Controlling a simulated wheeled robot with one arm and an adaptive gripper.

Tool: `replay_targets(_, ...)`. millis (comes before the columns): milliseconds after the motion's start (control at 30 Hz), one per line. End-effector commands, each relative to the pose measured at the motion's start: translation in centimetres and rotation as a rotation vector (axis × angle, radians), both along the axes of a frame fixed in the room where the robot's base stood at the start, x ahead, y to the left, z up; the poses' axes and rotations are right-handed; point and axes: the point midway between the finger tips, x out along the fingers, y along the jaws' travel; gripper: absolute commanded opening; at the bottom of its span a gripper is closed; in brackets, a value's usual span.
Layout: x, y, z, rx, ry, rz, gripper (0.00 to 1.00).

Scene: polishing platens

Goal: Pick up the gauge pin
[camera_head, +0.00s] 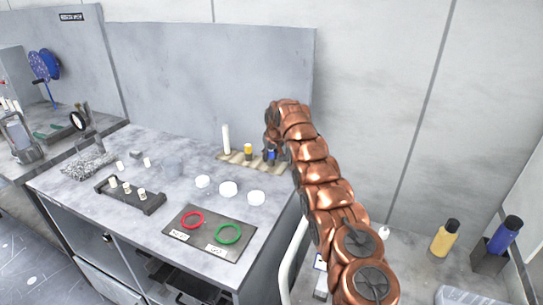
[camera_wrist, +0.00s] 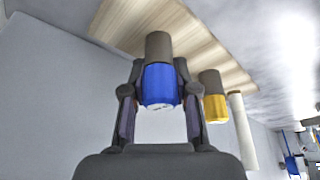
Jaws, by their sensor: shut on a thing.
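A blue-and-grey cylinder, which looks like the gauge pin (camera_wrist: 161,84), sits between the two fingers of my gripper (camera_wrist: 160,70) in the wrist view. My gripper is shut on it. In the head view the pin shows as a small blue spot (camera_head: 271,154) just under my gripper (camera_head: 271,147), above the right part of a pale wooden strip (camera_head: 229,157). The strip also fills the top of the wrist view (camera_wrist: 120,22). I cannot tell whether the pin still touches the strip.
A yellow-and-grey cylinder (camera_wrist: 214,106) and a tall white cylinder (camera_wrist: 243,130) stand close beside the pin. White discs (camera_head: 228,189), a dark mat (camera_head: 208,246) with red and green rings, and a dark holder (camera_head: 152,205) lie nearer. A grey panel (camera_head: 210,85) rises behind.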

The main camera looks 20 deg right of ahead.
Motion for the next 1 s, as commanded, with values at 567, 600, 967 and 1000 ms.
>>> replay_targets(567, 0.1, 0.1, 0.7, 0.000, -0.002, 0.001, 0.00)
replay_targets(600, 0.1, 0.1, 0.9, 0.000, -0.002, 0.001, 0.00)
replay_targets(967, 0.0, 0.1, 3.1, 0.000, 0.001, 0.001, 0.00)
replay_targets(1000, 0.0, 0.1, 3.2, 0.000, 0.001, 0.001, 0.00)
